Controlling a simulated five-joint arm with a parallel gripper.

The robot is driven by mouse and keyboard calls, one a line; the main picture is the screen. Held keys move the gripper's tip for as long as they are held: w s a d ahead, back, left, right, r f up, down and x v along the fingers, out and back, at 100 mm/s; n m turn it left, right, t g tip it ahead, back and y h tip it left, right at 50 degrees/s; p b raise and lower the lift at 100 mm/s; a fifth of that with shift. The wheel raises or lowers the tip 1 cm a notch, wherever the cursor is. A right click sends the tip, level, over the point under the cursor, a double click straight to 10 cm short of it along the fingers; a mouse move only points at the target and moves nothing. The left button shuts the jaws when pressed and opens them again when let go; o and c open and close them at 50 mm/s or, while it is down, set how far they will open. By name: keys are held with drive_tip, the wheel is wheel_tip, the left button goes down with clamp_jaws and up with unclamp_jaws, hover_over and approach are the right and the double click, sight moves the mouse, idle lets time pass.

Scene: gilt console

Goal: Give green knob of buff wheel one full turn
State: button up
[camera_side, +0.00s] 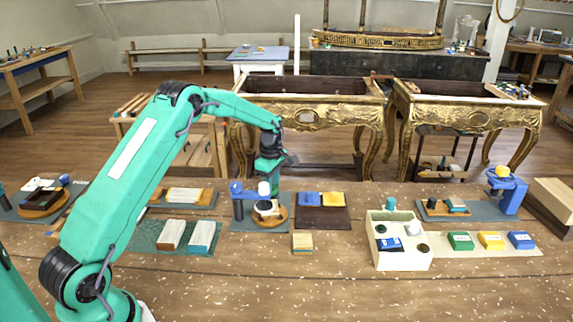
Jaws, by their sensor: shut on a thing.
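My gripper (270,180) points down over the small blue stand (238,200) on a grey-blue mat, left of the picture's middle. Its jaws are shut at the round tan wheel (259,220) beside this stand. The green knob cannot be made out; the jaws and the parts in front of them hide that spot. A small white and dark part (265,207) sits over the wheel.
A cream box (403,262) with a teal knob stands to the right. Behind it is another blue stand (512,193) with a yellow ball. Blue and yellow blocks (321,199) lie close right of the wheel, a small tan block (303,243) in front. Bare tabletop lies at front.

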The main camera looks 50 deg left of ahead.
drive_tip(key=m, duration=1)
drive_tip(key=shift+m, duration=0.3)
drive_tip(key=m, duration=0.5)
drive_tip(key=shift+m, duration=0.3)
drive_tip(key=m, duration=0.5)
drive_tip(key=shift+r+m, duration=0.1)
drive_tip(key=shift+m, duration=0.2)
drive_tip(key=o, duration=1)
drive_tip(key=shift+c, duration=0.2)
